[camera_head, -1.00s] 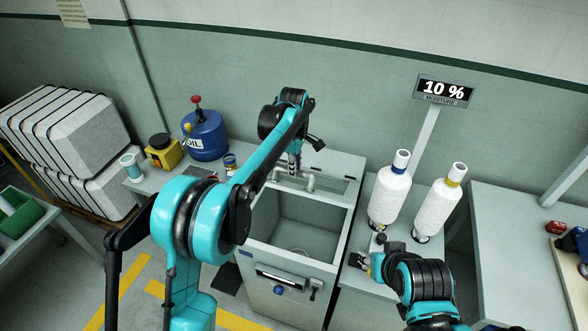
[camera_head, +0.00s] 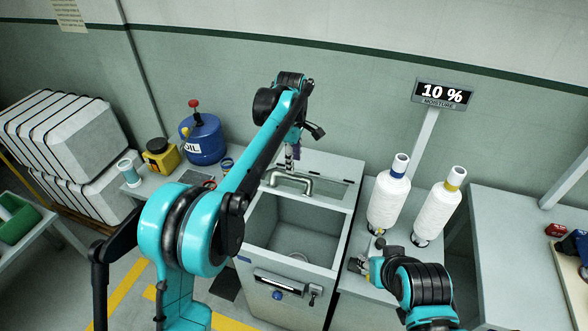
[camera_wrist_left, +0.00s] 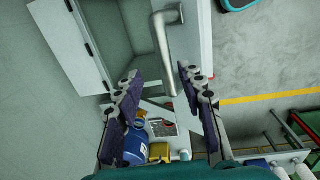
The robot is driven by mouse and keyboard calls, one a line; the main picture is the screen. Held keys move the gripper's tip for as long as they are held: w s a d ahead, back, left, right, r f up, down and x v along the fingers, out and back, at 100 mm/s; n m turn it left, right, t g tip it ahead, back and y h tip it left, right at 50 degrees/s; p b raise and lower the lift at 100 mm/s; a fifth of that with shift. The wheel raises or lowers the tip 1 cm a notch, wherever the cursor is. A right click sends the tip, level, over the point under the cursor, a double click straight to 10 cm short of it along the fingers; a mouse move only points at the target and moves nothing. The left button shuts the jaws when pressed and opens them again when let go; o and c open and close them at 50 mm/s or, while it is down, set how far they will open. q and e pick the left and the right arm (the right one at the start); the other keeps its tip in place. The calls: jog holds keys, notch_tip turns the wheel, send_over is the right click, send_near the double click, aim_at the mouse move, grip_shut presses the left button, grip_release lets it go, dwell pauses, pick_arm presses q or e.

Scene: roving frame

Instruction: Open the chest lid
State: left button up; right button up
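A grey chest-like cabinet (camera_head: 333,255) stands in the middle of the head view. Its top shows an open basin-like cavity, with a flat panel (camera_head: 325,192) behind it. I cannot tell for sure which part is the lid. A bent metal bar (camera_head: 288,178) rises at the back of the cavity; it also shows in the left wrist view (camera_wrist_left: 168,50). My left gripper (camera_head: 291,168) points down just above the bar. In the left wrist view its fingers (camera_wrist_left: 160,73) are spread, with nothing held. My right gripper (camera_head: 362,264) is low at the side table; its fingers are unclear.
Two white yarn cones (camera_head: 388,197) (camera_head: 437,210) stand near my right arm, below a moisture sign (camera_head: 442,93). A blue oil can (camera_head: 205,140) and yellow container (camera_head: 161,155) sit on the left bench. White wrapped bales (camera_head: 70,140) stand farther left.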

pick_arm(q)
notch_tip(320, 180, up, 6)
jog(key=shift+s+r, duration=0.15)
jog(key=shift+s, duration=0.05)
